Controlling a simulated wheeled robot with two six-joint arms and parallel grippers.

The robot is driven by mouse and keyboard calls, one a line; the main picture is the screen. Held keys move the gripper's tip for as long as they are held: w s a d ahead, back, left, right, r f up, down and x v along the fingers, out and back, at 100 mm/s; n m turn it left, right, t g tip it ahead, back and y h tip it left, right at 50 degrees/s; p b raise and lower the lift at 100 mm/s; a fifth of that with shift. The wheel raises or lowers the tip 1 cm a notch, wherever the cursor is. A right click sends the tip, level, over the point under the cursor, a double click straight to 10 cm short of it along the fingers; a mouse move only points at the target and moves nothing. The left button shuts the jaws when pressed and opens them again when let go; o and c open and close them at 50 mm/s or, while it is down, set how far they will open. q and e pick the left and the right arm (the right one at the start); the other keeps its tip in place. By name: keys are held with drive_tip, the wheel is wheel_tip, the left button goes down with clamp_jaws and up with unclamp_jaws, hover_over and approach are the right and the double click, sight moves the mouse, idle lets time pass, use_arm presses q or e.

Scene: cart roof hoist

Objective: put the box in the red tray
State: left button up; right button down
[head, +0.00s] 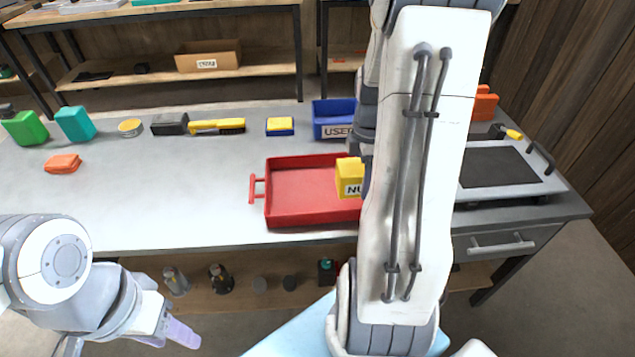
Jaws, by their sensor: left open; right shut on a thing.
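The red tray (272,205) lies on the grey worktop, with a handle on its left side. A yellow box (350,184) with a label starting "NU" is at the tray's right part, within its outline. I cannot tell whether it touches the tray floor. My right gripper (364,168) is shut on the box from the right; my white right arm hides much of it and the tray's right end. My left gripper (178,335) is open and empty at the lower left, in front of the worktop and away from the tray.
Behind the tray stand a blue bin (333,128) marked "USED" and a small yellow-and-blue item (280,127).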

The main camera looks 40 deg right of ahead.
hover_over(318, 200)
wheel_tip(318, 200, down, 7)
drive_tip(key=shift+w+r, duration=0.1)
drive_tip(key=shift+d+f, duration=0.1)
drive_tip(key=shift+f, duration=1.85)
drive_tip(key=shift+f, duration=0.15)
